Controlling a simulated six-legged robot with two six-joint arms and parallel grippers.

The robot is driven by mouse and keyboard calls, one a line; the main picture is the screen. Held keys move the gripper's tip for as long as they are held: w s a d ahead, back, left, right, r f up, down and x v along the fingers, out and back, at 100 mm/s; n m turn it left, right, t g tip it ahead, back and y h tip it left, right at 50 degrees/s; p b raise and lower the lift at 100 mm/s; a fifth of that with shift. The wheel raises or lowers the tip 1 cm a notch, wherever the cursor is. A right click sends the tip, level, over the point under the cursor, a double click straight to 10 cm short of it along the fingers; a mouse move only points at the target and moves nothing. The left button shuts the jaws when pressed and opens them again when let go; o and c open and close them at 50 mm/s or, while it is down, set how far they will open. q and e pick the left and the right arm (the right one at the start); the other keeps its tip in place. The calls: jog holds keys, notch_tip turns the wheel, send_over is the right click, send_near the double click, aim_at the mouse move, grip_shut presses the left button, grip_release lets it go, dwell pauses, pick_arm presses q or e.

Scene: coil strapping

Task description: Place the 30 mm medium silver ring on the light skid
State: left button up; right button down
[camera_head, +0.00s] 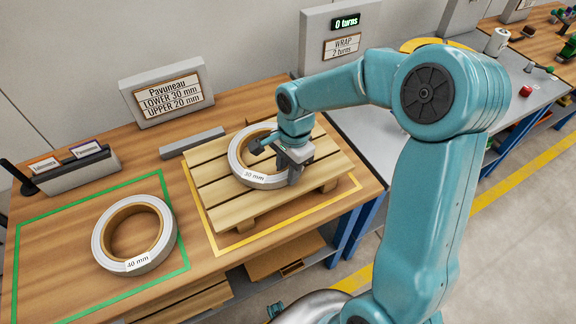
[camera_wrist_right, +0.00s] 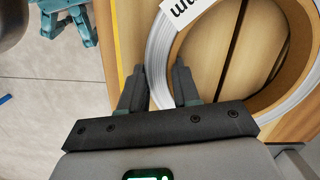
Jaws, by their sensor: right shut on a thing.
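The 30 mm silver ring (camera_head: 237,163), with a brown inner core and a "30 mm" label, lies flat on the light wooden skid (camera_head: 206,187). My right gripper (camera_head: 288,172) is at the ring's right side, shut on its wall. In the right wrist view the ring (camera_wrist_right: 163,60) passes between the two fingers of the gripper (camera_wrist_right: 160,88), one finger inside the hole and one outside. The arm hides part of the ring's right side.
A 40 mm ring (camera_head: 165,240) lies in the green outline on the left. A sign (camera_head: 166,92) reads "Pavuneau LOWER 30 mm UPPER 20 mm". A grey bar (camera_head: 192,143) lies behind the skid. A wrap panel (camera_head: 345,45) shows "0 turns".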

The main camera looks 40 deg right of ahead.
jog(key=shift+w, duration=0.1)
jog(key=c, duration=0.8)
grip_release()
jog(key=shift+f, duration=0.1)
jog(key=shift+r, duration=0.35)
notch_tip(320, 180, up, 12)
jog(key=d+p, duration=0.1)
jog(key=shift+d+f, duration=0.25)
jog(key=shift+s, duration=0.3)
